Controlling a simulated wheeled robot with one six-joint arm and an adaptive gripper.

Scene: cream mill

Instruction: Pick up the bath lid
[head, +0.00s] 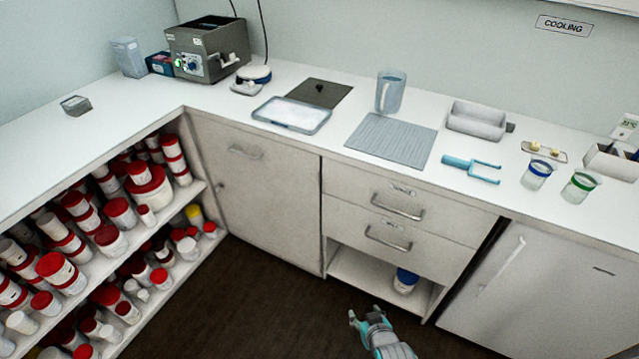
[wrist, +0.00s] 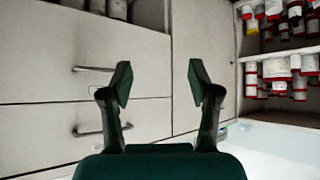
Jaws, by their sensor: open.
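The bath lid (head: 319,92) is a dark flat plate with a small black knob. It lies on the white counter at the back, behind a shallow white tray. My gripper (head: 365,313) is low over the floor at the bottom of the head view, in front of the drawer unit and far from the lid. In the wrist view my gripper (wrist: 160,82) has its two fingers wide apart with nothing between them. The lid is not visible in the wrist view.
A grey bath unit (head: 208,48) stands in the back corner. Near the lid are the white tray (head: 291,115), a ribbed grey mat (head: 391,141) and a clear jug (head: 390,92). Shelves at left hold many red-capped jars. The dark floor (head: 240,290) is open.

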